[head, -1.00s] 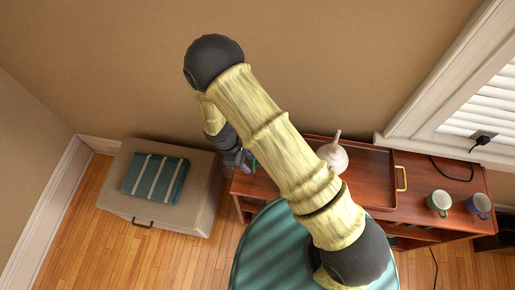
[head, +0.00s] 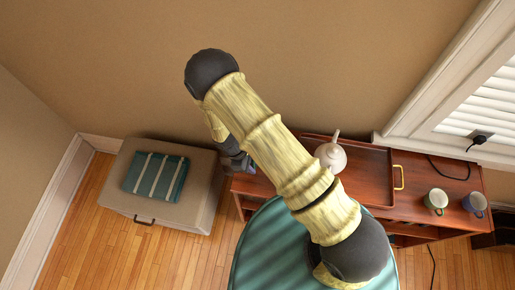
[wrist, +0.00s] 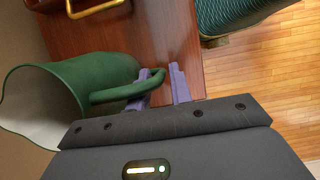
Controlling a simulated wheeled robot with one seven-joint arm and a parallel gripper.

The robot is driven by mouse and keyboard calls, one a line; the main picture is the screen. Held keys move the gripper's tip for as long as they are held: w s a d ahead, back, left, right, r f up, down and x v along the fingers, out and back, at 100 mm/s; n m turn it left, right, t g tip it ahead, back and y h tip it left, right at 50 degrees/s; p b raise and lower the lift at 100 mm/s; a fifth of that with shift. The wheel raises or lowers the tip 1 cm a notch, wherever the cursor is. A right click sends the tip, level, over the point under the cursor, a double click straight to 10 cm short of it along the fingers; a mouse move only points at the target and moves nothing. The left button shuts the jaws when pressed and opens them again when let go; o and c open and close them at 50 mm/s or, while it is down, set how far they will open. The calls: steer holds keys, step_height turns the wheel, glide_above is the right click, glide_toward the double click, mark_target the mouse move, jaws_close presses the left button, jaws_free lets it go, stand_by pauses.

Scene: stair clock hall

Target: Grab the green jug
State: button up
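The green jug (wrist: 75,90) lies on the left of the wrist view, its pale open mouth facing left in the picture and its handle (wrist: 115,94) reaching right. My gripper (wrist: 162,90) is open, with two purple fingers. The left finger is at the handle's loop and the right finger stands beyond the handle's outer bend, with a gap between them. I cannot tell whether either finger touches the handle. In the head view my gripper (head: 240,162) is at the left end of the wooden cabinet, and my arm hides the jug there.
The wooden cabinet (head: 408,190) bears a tray (head: 372,168), a white teapot (head: 331,154), a green mug (head: 436,201) and a blue mug (head: 475,204). A beige chest (head: 190,211) with a striped teal cloth (head: 155,178) stands left. A teal round surface (head: 265,250) is in front.

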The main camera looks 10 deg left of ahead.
jaws_close()
steer(key=shift+r, duration=0.1)
stand_by(1.1)
